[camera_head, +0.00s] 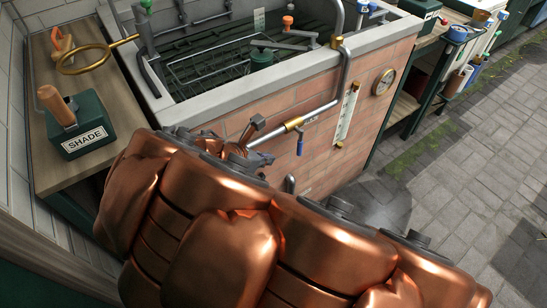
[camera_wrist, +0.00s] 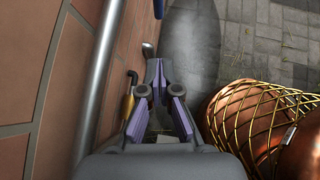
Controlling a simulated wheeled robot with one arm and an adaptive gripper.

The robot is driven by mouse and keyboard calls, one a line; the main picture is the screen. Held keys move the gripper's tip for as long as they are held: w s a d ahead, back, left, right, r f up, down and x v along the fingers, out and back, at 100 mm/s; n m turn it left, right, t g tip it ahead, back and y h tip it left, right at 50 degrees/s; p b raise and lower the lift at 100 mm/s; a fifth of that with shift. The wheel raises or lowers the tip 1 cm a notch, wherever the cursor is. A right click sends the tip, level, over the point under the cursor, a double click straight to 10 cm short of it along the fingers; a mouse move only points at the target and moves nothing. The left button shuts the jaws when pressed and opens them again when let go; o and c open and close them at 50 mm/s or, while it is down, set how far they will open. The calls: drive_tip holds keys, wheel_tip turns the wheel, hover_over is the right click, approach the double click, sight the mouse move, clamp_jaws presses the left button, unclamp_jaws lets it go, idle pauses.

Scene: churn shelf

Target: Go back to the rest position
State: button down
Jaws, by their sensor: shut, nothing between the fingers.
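My gripper (camera_wrist: 155,90) shows in the wrist view, its two purple-padded fingers meeting at the tips with nothing held. It is beside the brick wall (camera_wrist: 32,85), with a grey pipe (camera_wrist: 100,75) to its left.
A rounded copper form with brass mesh (camera_wrist: 262,120) is close right of my gripper. A wooden counter (camera_head: 100,172) holds a green block labelled SHADE (camera_head: 82,130) and a brass ring (camera_head: 85,62). A gauge (camera_head: 384,81) is on the brick. Paving (camera_head: 455,170) at right is open.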

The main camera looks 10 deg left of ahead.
drive_tip(key=shift+s+a+r, duration=0.15)
drive_tip(key=shift+s+r, duration=0.1)
idle(0.7)
drive_tip(key=s+d+r+m+g, duration=0.1)
drive_tip(key=s+d+m+g, duration=0.1)
drive_tip(key=d+m, duration=0.45)
drive_tip(key=s+d+r+m+g, duration=0.1)
drive_tip(key=d+r+m+g, duration=0.15)
drive_tip(key=d, duration=0.75)
drive_tip(key=s+d+r+m+g, duration=0.1)
drive_tip(key=s+d+m+g, duration=0.15)
drive_tip(key=d+m, duration=0.45)
drive_tip(key=s+d+m+g+y, duration=0.2)
drive_tip(key=s+d+m+y, duration=0.1)
drive_tip(key=s+m, duration=0.5)
drive_tip(key=s+d+m+g+y, duration=0.2)
drive_tip(key=s+m, duration=0.3)
drive_tip(key=s, duration=0.5)
wheel_tip(320, 180, up, 19)
drive_tip(key=t+p, duration=0.1)
drive_tip(key=p, duration=1.6)
drive_tip(key=shift+w, duration=0.3)
drive_tip(key=shift+w+f, duration=0.1)
